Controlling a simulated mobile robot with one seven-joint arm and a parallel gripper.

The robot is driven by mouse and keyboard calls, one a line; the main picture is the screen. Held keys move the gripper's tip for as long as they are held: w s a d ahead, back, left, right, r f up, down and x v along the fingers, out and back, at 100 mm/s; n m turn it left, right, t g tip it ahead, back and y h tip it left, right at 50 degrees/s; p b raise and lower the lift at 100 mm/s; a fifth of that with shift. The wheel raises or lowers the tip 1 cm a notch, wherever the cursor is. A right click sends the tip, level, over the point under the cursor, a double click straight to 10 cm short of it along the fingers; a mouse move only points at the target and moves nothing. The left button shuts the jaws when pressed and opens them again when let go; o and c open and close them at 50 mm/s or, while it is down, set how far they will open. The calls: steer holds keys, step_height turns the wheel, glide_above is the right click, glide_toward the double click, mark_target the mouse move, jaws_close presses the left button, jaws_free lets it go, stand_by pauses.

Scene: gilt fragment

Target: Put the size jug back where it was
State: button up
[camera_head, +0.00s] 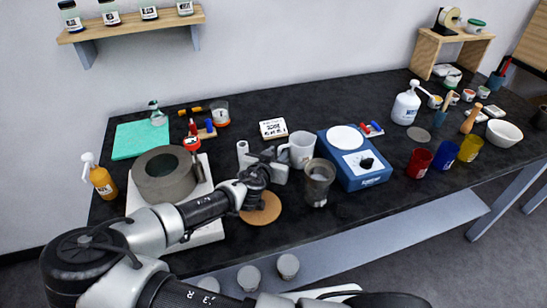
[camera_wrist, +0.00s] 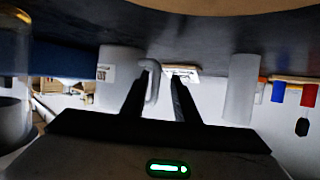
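The white jug (camera_head: 303,151) stands on the black bench, left of the blue hotplate. Its handle points left toward my gripper. In the wrist view, which looks inverted, the jug (camera_wrist: 118,76) shows a small label. My gripper (camera_head: 279,166) is low over the bench, beside the jug on its handle side. In the wrist view the two dark fingers (camera_wrist: 161,80) are apart. The jug's handle appears between them, close to one fingertip; I cannot tell whether it touches. In the head view my wrist hides the bench just left of the jug.
A round cork mat (camera_head: 262,209) lies below my gripper. A grey metal beaker (camera_head: 319,180) stands in front of the jug. The blue hotplate (camera_head: 355,160) is close on the right. A white cylinder (camera_head: 243,152) and a labelled white block (camera_head: 273,128) stand behind my wrist.

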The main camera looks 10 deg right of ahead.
steer(key=v, duration=1.2)
steer(key=shift+r, duration=0.15)
